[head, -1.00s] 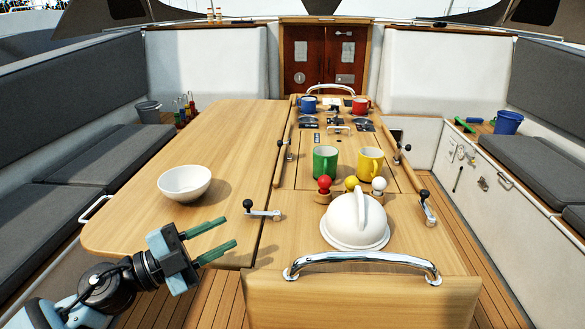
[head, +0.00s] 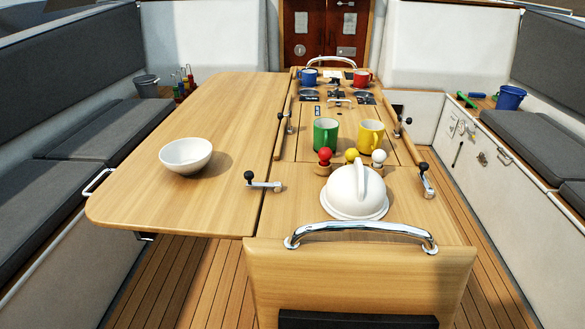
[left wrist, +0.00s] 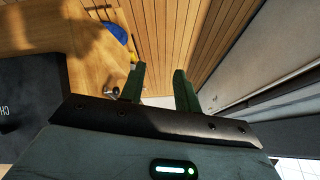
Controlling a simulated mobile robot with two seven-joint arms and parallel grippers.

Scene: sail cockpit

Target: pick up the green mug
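The green mug (head: 325,134) stands upright on the middle strip of the wooden table (head: 200,105) in the head view, left of the yellow mug (head: 370,136). Its near base is partly behind a red-knobbed peg (head: 324,156). My left gripper is out of the head view. In the left wrist view my left gripper (left wrist: 159,84) has its two green fingers apart with nothing between them, over a slatted wooden floor and a wooden surface. The green mug is not seen in that view. My right gripper is in neither view.
A white domed object (head: 356,194) and a chrome rail (head: 360,230) stand in front of the mugs. A white bowl (head: 185,155) sits on the left leaf. Blue (head: 309,77) and red (head: 361,78) mugs stand farther back. The left leaf is otherwise mostly clear.

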